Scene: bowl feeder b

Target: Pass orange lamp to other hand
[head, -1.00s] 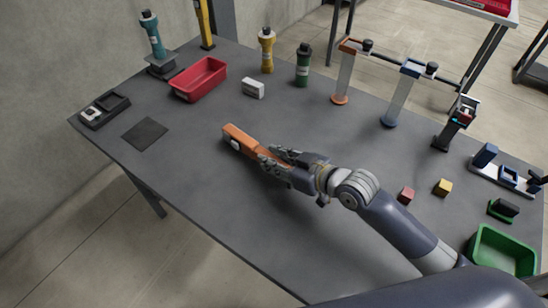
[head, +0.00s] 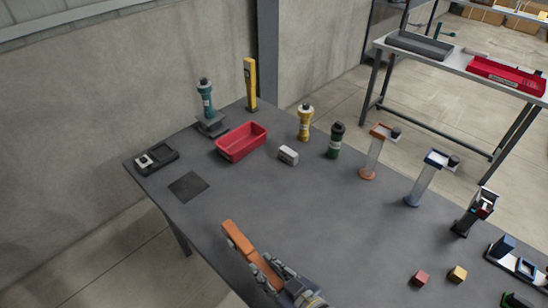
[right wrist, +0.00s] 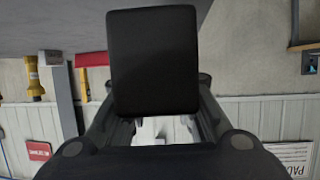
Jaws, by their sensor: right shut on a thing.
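The orange lamp (head: 238,241) is a long orange bar with a small pale part on its side. It points up and left over the near part of the table. My right gripper (head: 266,270) is shut around its lower end, at the bottom edge of the head view. In the right wrist view a dark rectangular block (right wrist: 154,62) stands between the gripper's fingers; I take it to be the held lamp's end. How high the lamp is above the table is hard to tell. My left gripper is not in view.
On the grey table (head: 300,205) are a red bin (head: 243,150), a white box (head: 288,155), a dark mat (head: 188,186), a yellow bottle (head: 305,124) and a green one (head: 336,142). Stands and small cubes are at right. The middle is clear.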

